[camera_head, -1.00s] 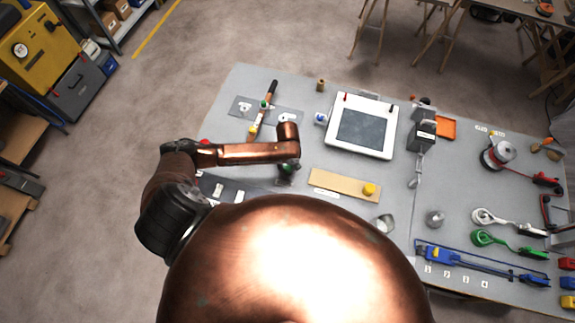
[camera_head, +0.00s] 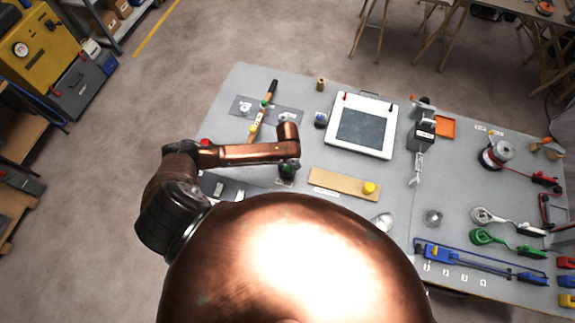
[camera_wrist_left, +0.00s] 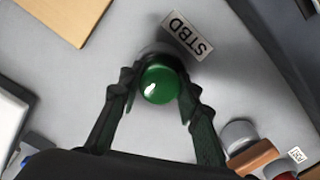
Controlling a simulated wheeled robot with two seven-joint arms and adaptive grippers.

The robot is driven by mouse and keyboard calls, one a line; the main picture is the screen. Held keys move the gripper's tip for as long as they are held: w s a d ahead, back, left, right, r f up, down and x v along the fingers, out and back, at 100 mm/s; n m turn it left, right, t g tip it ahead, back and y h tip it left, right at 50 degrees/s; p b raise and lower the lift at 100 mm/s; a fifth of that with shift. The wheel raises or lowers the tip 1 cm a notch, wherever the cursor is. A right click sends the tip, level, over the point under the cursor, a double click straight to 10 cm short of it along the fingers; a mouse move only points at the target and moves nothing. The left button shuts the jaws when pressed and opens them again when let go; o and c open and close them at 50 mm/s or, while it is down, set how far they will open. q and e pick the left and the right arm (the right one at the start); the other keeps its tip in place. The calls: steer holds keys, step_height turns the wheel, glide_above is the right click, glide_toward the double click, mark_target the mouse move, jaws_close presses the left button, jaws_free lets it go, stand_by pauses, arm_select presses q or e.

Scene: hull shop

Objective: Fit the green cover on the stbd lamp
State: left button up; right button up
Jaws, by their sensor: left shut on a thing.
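The green cover (camera_wrist_left: 160,84) is a rounded dome held between the fingertips of my left gripper (camera_wrist_left: 161,76) in the left wrist view. The STBD label (camera_wrist_left: 187,36) lies on the grey table just beyond it. A grey round edge (camera_wrist_left: 157,50) shows partly behind the cover; most of it is hidden, so I cannot tell whether the cover touches the stbd lamp. In the head view my left gripper (camera_head: 287,169) points down near the table's left part, with a bit of green at its tip. My right gripper is not in view.
A wooden board (camera_head: 335,182) with a yellow knob (camera_head: 369,188) lies right of my left gripper. A white framed panel (camera_head: 338,113) lies behind it. A grey dome (camera_wrist_left: 238,132) and a red thing (camera_wrist_left: 279,171) sit near another label in the left wrist view.

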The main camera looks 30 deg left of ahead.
arm_select(q)
steer(key=o, duration=1)
steer(key=shift+o, duration=0.4)
steer(key=o, duration=0.3)
steer(key=shift+r, duration=0.1)
steer(key=shift+r+p, duration=3.95)
steer(key=shift+p, duration=0.8)
steer(key=shift+f, duration=0.1)
